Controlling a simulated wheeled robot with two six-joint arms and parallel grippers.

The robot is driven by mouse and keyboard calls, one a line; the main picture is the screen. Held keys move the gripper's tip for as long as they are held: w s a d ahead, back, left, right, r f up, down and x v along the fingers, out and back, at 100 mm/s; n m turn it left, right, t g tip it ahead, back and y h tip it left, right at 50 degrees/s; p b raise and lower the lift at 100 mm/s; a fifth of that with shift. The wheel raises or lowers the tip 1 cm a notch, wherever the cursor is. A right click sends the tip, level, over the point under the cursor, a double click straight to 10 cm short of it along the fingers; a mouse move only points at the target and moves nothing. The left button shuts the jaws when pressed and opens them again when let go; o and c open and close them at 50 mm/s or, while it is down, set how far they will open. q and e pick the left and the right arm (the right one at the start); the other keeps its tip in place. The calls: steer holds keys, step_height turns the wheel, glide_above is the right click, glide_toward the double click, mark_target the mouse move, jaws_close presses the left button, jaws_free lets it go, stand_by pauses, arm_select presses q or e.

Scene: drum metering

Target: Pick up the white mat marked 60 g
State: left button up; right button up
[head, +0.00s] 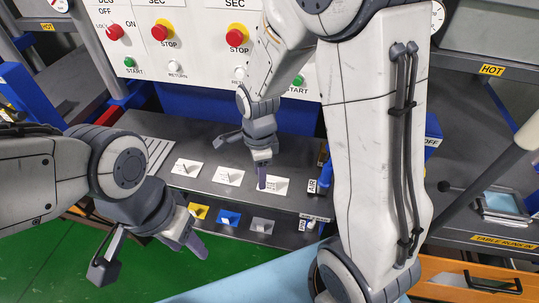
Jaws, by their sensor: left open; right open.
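Three white mats lie in a row on the dark grey shelf: a left one (187,167), a middle one (228,176) and a right one (281,188). Their print is too small to read, so I cannot tell which is marked 60 g. My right gripper (241,165) is open over the shelf. One finger is in front of the right mat and hides part of it; the other is above the middle mat. I cannot tell whether it touches. My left gripper (150,262) is open and empty, low on the left in front of the shelf.
Yellow (201,211), blue (228,218) and grey (262,225) pieces sit along the lower front ledge. A white panel with red stop buttons (236,37) stands behind the shelf. A light blue surface (235,280) is in front. My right arm hides much of the right side.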

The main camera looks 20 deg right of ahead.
mark_target(272, 181)
steer(key=d+m+p, duration=0.1)
steer(key=w+d+r+m+p, duration=0.1)
steer(key=m, duration=0.1)
steer(key=d+r+m+p, duration=0.1)
steer(key=m, duration=0.1)
steer(key=shift+w+d+r, duration=0.15)
steer(key=shift+w+r, duration=0.05)
steer(key=shift+w, duration=0.2)
steer(key=shift+d+f, duration=0.1)
steer(key=shift+f, duration=0.2)
step_height(272, 181, down, 5)
steer(key=shift+r, duration=0.2)
steer(key=f, duration=0.2)
steer(key=f+p, duration=0.1)
steer(key=f, duration=0.1)
steer(key=shift+s+d+f, duration=0.1)
steer(key=shift+s+f, duration=0.1)
steer(key=shift+f, duration=0.55)
arm_select(q)
step_height(272, 181, up, 6)
steer(key=shift+r, duration=0.25)
arm_select(e)
jaws_close()
